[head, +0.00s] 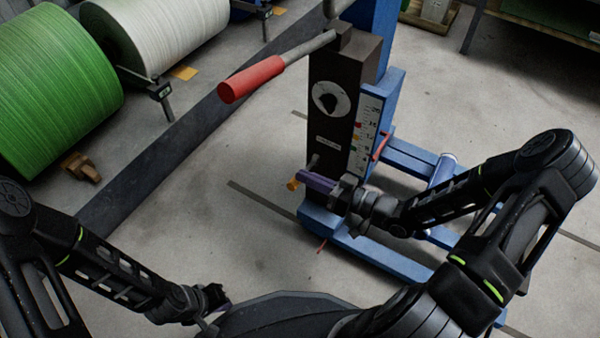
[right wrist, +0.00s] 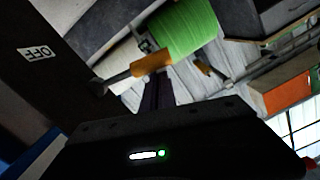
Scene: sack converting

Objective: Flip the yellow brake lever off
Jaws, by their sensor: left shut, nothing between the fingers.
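The yellow brake lever (head: 293,184) is a short grey rod with a yellow-orange grip, low on the front of the dark brake post (head: 335,105). In the right wrist view the lever's grip (right wrist: 152,64) lies just beyond the fingertips, with its rod running down-left to the dark post face. An OFF label (right wrist: 34,53) is on that face. My right gripper (head: 306,180) has its purple fingers together, close beside the lever; whether they touch it I cannot tell. My left gripper (head: 218,302) is shut and empty, low and far from the lever.
A long red-handled lever (head: 252,80) sticks out left from the top of the post. The blue base frame (head: 385,258) spreads right on the floor. Green (head: 60,85) and white (head: 170,30) rolls stand at upper left.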

